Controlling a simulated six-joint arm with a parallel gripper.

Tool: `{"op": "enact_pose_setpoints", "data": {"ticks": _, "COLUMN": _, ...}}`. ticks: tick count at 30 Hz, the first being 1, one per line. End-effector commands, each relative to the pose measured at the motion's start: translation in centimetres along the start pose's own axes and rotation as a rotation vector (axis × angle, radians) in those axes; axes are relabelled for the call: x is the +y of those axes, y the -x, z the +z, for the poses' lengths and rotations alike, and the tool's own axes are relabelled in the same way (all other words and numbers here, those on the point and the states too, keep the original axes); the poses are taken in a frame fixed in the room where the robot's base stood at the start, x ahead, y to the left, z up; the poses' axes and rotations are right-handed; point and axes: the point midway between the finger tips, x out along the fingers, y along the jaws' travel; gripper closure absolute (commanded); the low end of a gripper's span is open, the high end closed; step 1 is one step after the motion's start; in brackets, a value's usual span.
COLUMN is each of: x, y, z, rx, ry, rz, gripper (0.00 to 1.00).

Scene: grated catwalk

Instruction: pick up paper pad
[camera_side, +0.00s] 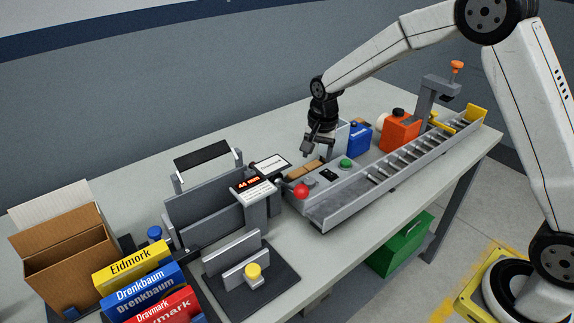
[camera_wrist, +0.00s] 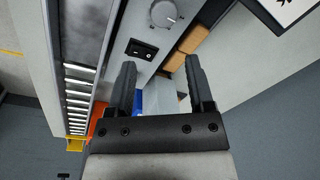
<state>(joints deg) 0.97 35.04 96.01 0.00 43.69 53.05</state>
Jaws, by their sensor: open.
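No object is clearly recognisable as the paper pad. The closest match is a flat white card with a dark border and dark print (camera_side: 270,165), lying left of my gripper; its corner also shows at the top right of the wrist view (camera_wrist: 290,8). My gripper (camera_side: 314,147) points down above the middle of the bench, over the area by the brown blocks (camera_side: 304,170). In the wrist view my gripper (camera_wrist: 160,63) has its fingers apart, with nothing held between them. A pale block (camera_wrist: 166,96) shows beyond the fingers, partly hidden.
A roller conveyor (camera_side: 390,170) runs along the front right. A control panel with a red button (camera_side: 301,191) and green button (camera_side: 346,163) stands beside it. Blue (camera_side: 359,139) and orange (camera_side: 401,130) containers stand right of my gripper. A display post (camera_side: 256,190) stands left.

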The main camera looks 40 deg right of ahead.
Motion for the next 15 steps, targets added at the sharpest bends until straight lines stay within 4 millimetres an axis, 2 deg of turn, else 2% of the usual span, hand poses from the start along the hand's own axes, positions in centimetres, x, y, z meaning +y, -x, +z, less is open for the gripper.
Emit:
{"op": "enact_pose_setpoints", "data": {"ticks": 6, "x": -3.0, "y": -2.0, "z": -2.6, "rx": -0.018, "ry": -0.228, "rz": 0.031, "gripper": 0.32}}
{"op": "enact_pose_setpoints", "data": {"ticks": 15, "x": -5.9, "y": -4.7, "z": -5.2, "rx": -0.029, "ry": -0.516, "rz": 0.072, "gripper": 0.32}}
